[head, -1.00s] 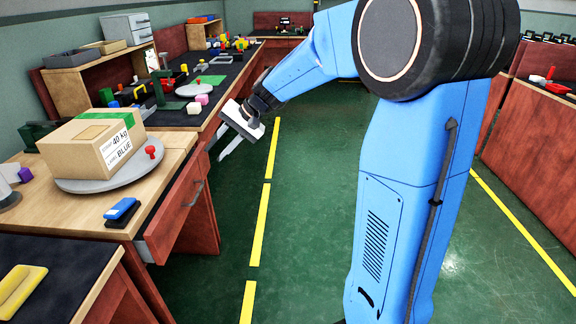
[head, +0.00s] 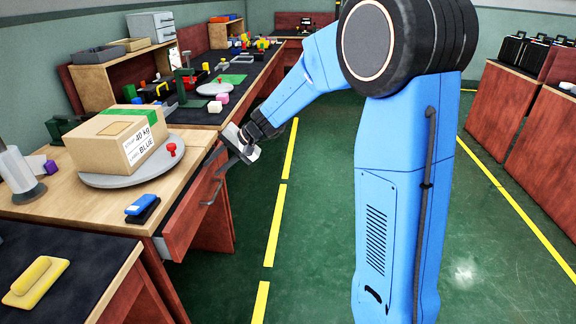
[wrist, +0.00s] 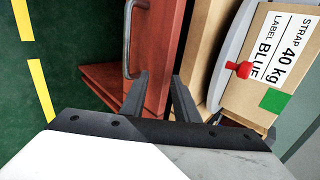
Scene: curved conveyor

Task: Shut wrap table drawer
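The wrap table drawer (head: 190,215) stands pulled out, with its red front and grey bar handle (head: 212,192) facing the aisle. In the wrist view the red drawer front (wrist: 165,45) lies just beyond my fingertips, with the handle (wrist: 129,40) to their upper left. My gripper (head: 226,162) is by the far end of the drawer front in the head view. I cannot tell whether a finger touches the drawer. The wrap table (head: 80,205) has a light wooden top.
A cardboard box (head: 100,145) sits on a grey turntable (head: 110,181) with a red knob (head: 172,149). A blue-topped block (head: 140,204) lies near the table's front edge. A dark-topped table with a yellow block (head: 38,282) stands nearer. The green floor aisle (head: 315,220) is clear.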

